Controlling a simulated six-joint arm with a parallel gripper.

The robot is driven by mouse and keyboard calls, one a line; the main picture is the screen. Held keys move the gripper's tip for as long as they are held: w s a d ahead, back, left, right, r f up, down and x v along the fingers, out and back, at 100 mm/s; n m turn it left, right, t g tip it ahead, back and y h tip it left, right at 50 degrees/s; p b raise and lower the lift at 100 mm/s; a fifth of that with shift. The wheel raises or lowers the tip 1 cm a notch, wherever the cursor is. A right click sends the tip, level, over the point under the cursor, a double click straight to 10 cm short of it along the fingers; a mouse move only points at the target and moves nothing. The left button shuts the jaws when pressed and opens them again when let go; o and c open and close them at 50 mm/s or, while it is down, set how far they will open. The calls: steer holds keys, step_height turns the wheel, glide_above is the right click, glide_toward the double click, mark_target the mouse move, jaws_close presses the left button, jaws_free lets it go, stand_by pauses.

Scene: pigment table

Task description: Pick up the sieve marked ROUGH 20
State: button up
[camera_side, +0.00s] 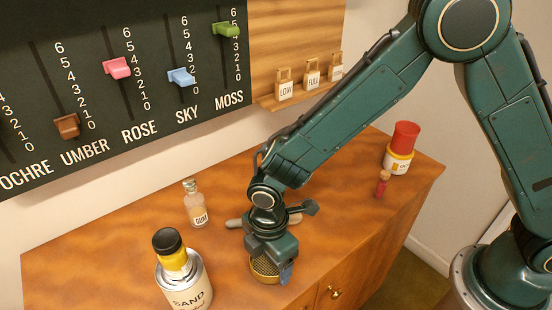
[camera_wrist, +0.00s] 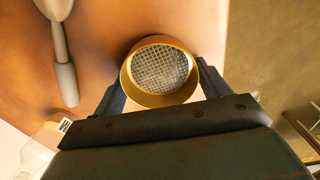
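A round brass-coloured sieve (camera_wrist: 160,68) with a pale mesh shows in the wrist view. It is also in the side view (camera_side: 264,268), near the table's front edge and partly hidden by my gripper (camera_side: 272,262). In the wrist view, the fingers of my gripper (camera_wrist: 160,85) lie one on each side of the sieve, with no clear gap at either side. The sieve looks to be at table level, though its underside is hard to see. No ROUGH 20 marking is readable on it.
A SAND jar (camera_side: 186,285) and a GUM bottle (camera_side: 196,208) stand left. A grey pestle-like tool (camera_wrist: 66,75) lies behind the sieve. A red-topped jar (camera_side: 402,150) and a small red vial (camera_side: 382,184) stand right. The slider board (camera_side: 120,100) is behind.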

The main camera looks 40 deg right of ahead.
mark_target(270, 264)
steer(key=shift+c, duration=1.1)
steer(key=shift+r, duration=0.1)
step_height(270, 264, up, 20)
steer(key=shift+w, duration=0.1)
stand_by(0.3)
